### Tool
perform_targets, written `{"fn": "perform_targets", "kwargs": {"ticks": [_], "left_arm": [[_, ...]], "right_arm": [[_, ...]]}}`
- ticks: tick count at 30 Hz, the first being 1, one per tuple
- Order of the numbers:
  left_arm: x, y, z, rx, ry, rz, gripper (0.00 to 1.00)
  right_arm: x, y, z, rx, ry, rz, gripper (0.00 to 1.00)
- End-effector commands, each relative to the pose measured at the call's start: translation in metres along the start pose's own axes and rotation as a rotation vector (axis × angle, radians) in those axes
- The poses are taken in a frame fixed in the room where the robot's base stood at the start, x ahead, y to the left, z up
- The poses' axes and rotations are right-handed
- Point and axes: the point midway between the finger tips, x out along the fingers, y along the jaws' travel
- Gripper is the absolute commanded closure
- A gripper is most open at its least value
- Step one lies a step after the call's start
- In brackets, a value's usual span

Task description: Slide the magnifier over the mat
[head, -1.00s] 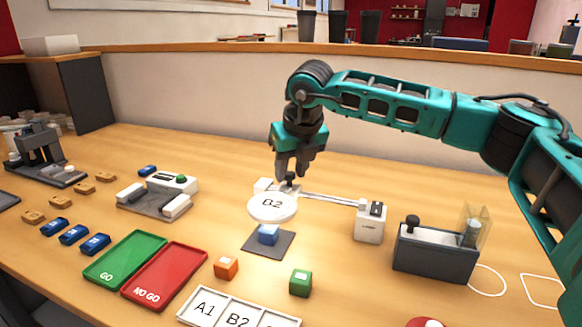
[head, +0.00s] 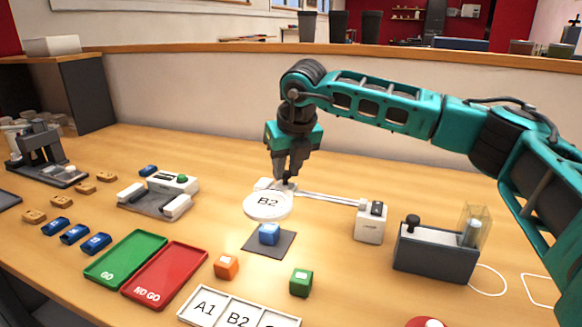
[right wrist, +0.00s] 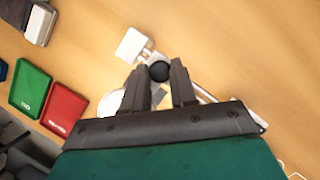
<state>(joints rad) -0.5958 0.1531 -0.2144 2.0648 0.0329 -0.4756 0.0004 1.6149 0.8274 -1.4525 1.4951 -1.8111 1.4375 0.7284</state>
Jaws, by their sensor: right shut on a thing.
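My right gripper (head: 286,182) points down at the magnifier's carriage. In the right wrist view its fingers (right wrist: 159,80) are around a black knob (right wrist: 159,71), shut on it. The lens shows only partly there, behind a finger. My left gripper is not in view.
A white block (head: 370,222) stands at the rail's right end. An orange cube (head: 227,266) and a green cube (head: 301,282) stand in front. Green (head: 126,257) and red (head: 165,276) trays lie to the left. A grey box (head: 436,251) stands at right.

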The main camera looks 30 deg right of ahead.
Motion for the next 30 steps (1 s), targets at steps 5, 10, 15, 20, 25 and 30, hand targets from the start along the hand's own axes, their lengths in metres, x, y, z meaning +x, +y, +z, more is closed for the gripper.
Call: {"fn": "perform_targets", "kwargs": {"ticks": [5,10,15,20,25,30], "left_arm": [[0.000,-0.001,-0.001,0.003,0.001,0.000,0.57],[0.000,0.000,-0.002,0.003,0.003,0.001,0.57],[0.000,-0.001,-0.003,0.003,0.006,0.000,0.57],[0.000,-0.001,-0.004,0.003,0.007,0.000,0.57],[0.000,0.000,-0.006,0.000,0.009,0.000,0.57],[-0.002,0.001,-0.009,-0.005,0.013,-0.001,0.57]], "right_arm": [[-0.002,0.003,0.003,-0.002,-0.014,0.009,1.00],[-0.002,0.003,0.003,-0.002,-0.012,0.008,0.58],[-0.001,0.002,0.002,-0.002,-0.010,0.007,0.48],[-0.001,0.002,0.002,-0.002,-0.009,0.006,0.48],[-0.015,0.002,0.002,-0.001,-0.010,0.007,0.48],[-0.049,0.001,0.003,-0.002,-0.013,0.007,0.48]]}}
